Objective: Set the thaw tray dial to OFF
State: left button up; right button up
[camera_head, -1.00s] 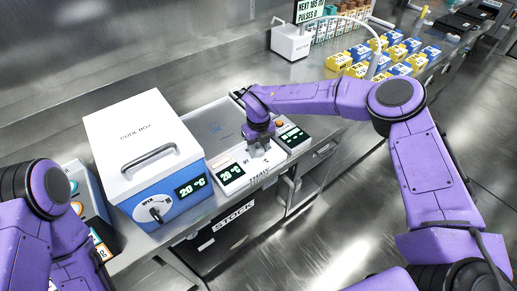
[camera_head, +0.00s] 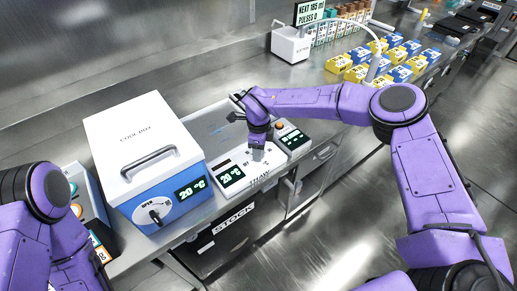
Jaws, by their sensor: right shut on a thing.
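The thaw tray (camera_head: 207,131) is a flat metal tray on the bench with a white front panel lettered THAW and a display (camera_head: 231,175) reading 20 °C. Its dial is hidden under my right gripper (camera_head: 258,155). My right gripper points down at the panel, right of the display, and is shut on the dial. The dial's setting cannot be read. My left arm (camera_head: 45,220) comes in at the lower left; its gripper is not in view.
A white and blue cool box (camera_head: 145,140) with a handle and its own dial (camera_head: 155,213) stands left of the tray. A dark-faced control unit (camera_head: 292,138) sits to the right. Yellow and blue boxes (camera_head: 385,58) and a white device (camera_head: 291,45) stand farther back. Open floor lies in front.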

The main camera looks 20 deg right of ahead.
jog(key=shift+r+n, duration=0.1)
jog(key=shift+n, duration=1.1)
jog(key=o, duration=1.1)
jog(key=shift+c, duration=0.2)
notch_tip(320, 180, up, 10)
jog(key=b, duration=0.2)
jog(key=shift+r, duration=0.25)
